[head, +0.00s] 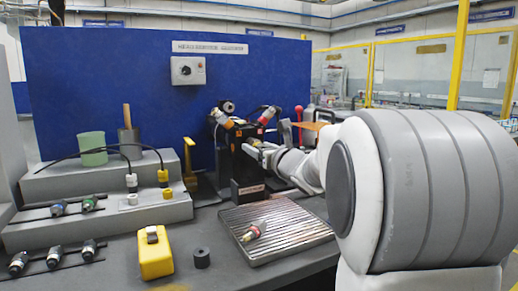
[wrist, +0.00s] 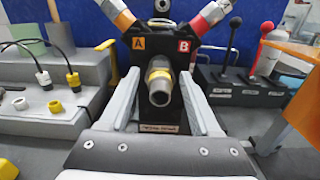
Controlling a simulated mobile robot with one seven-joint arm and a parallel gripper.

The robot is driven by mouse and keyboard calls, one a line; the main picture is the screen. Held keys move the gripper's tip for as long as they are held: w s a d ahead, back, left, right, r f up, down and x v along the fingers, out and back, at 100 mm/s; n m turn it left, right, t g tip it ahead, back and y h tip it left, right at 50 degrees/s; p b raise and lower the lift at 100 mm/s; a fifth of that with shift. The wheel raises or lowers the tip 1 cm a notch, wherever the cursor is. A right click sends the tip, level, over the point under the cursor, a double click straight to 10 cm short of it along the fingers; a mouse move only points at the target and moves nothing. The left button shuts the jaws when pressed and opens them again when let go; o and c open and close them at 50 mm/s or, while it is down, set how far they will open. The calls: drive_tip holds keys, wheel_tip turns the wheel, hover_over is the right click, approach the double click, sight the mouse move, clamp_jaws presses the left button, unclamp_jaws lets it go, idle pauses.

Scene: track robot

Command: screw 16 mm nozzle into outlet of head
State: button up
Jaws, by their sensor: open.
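The head (head: 238,165) is a black upright block with an orange-collared hose at A and a red-collared hose at B. It also shows in the wrist view (wrist: 137,62). A grey nozzle with a yellow band (wrist: 159,88) sits at the head's front outlet, pointing toward the wrist camera; its size marking is not readable. I cannot tell how deep its thread sits. My gripper (wrist: 160,74) is open, with one pale finger on each side of this nozzle and visible gaps between. In the head view my gripper (head: 260,150) is at the head's front, and the nozzle is mostly hidden.
A loose nozzle with a red band (head: 253,232) lies on the ribbed tray (head: 290,243). Several more nozzles lie on racks at left. A yellow block-shaped device (head: 155,255) and a black ring (head: 202,258) stand in front. Levers (wrist: 231,45) stand right of the head.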

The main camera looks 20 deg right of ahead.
drive_tip(key=n, duration=0.6)
idle(0.7)
clamp_jaws()
idle(0.6)
drive_tip(key=m+p, duration=0.1)
drive_tip(key=m, duration=0.5)
drive_tip(key=shift+r+m, duration=0.1)
drive_tip(key=shift+m, duration=0.3)
drive_tip(key=m+p, duration=0.1)
drive_tip(key=m, duration=0.3)
drive_tip(key=shift+m+p, duration=0.35)
drive_tip(key=shift+m, duration=0.05)
